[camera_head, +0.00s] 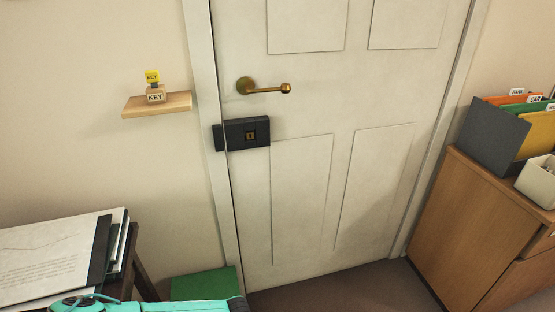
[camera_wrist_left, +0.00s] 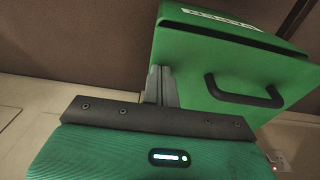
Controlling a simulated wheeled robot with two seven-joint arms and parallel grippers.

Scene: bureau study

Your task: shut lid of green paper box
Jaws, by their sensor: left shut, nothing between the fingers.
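The green paper box (camera_head: 205,284) stands on the floor by the door frame, partly hidden behind my teal arm at the bottom of the head view. In the left wrist view the box shows a face with a white, upside-down label (camera_wrist_left: 213,15) and an adjoining lid panel (camera_wrist_left: 210,65) with a black handle (camera_wrist_left: 245,97). A dark seam runs between them; I cannot tell if the lid is fully down. My left gripper (camera_wrist_left: 161,75) is shut and empty at the panel's left edge; contact is unclear. My right gripper is out of view.
A white door (camera_head: 330,150) with a brass handle and a dark lock box stands behind. A table with papers (camera_head: 50,255) is at left, a small shelf (camera_head: 157,104) above it. A wooden cabinet (camera_head: 475,220) with folders is at right.

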